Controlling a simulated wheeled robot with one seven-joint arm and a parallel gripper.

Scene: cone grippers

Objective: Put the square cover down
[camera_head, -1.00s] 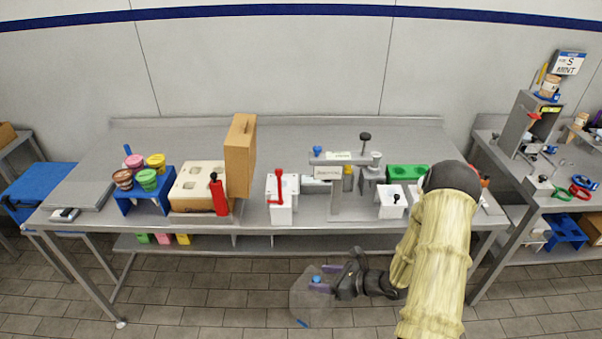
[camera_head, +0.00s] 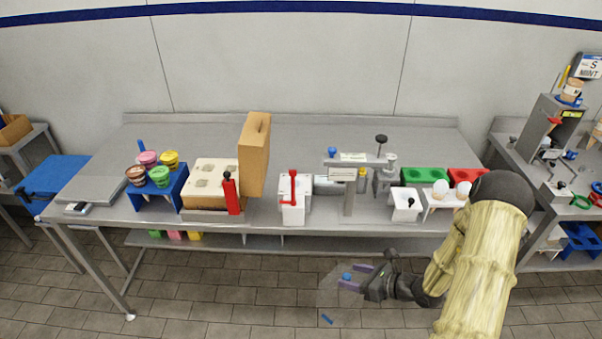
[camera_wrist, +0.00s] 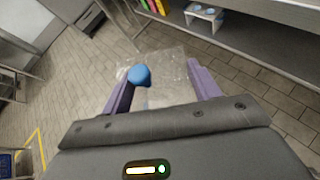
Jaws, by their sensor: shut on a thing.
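The square cover (camera_head: 338,294) is a clear, see-through panel with a blue knob (camera_head: 347,276). It is in the air in front of the workbench, over the floor tiles. My gripper (camera_head: 358,278), with purple fingers, is shut on the cover near the knob. In the wrist view the cover (camera_wrist: 172,68) is faint between and beyond the fingers, and the blue knob (camera_wrist: 139,75) stands beside the left finger. The cover's exact edges and where the fingers touch it are hard to see.
The workbench (camera_head: 300,130) carries a tan box (camera_head: 254,155), a cream block (camera_head: 210,182), a blue cup stand (camera_head: 160,187), a white red-handled device (camera_head: 294,200) and a grey press (camera_head: 355,185). Its back strip is clear. A lower shelf (camera_head: 290,242) lies beneath.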

